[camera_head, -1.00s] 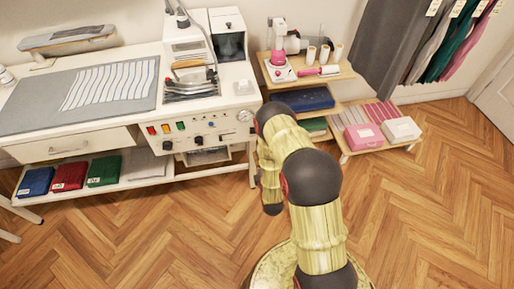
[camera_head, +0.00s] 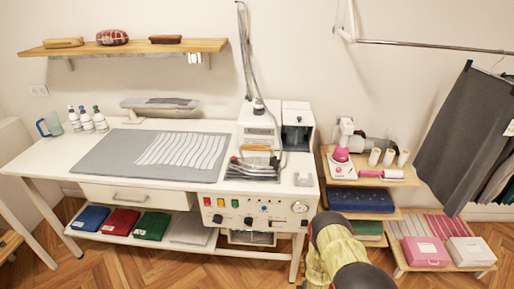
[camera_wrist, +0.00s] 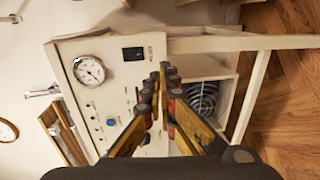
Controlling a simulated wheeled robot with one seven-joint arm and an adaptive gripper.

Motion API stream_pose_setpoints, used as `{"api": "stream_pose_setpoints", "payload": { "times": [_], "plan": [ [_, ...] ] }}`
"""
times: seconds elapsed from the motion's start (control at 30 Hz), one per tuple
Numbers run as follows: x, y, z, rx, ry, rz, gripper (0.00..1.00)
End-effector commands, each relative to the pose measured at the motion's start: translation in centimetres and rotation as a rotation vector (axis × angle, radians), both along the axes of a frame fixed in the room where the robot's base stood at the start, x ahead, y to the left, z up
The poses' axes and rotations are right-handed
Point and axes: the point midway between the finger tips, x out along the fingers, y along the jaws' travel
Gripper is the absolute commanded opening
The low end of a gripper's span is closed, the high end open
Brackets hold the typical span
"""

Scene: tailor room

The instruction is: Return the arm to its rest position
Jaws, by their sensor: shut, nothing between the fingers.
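My gripper (camera_wrist: 163,80) shows in the wrist view with its yellow and black fingers together and nothing between them. It points at the white control panel (camera_wrist: 118,95) of the ironing station, with a gap that I cannot judge. In the head view my arm, yellow with dark joints, rises at the bottom right of centre in front of the station's right end. The gripper itself is out of sight in the head view.
The ironing table (camera_head: 45,160) stands at the left, with the iron (camera_head: 256,160) at its right end. A stepped shelf (camera_head: 340,178) with boxes and spools stands right of my arm. Grey cloth (camera_head: 462,135) hangs at the far right. Wooden floor (camera_head: 175,268) lies in front.

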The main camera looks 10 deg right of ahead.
Motion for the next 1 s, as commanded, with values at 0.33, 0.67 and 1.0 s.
{"api": "stream_pose_setpoints", "payload": {
  "times": [0.33,0.67,1.0],
  "plan": [
    [-3.1,0.8,-8.3,0.362,0.236,-0.087,0.00],
    [-10.8,3.4,-14.3,0.845,0.690,-0.419,0.00],
    [-13.1,6.0,-2.3,1.120,0.920,-0.816,0.00]
  ]
}}
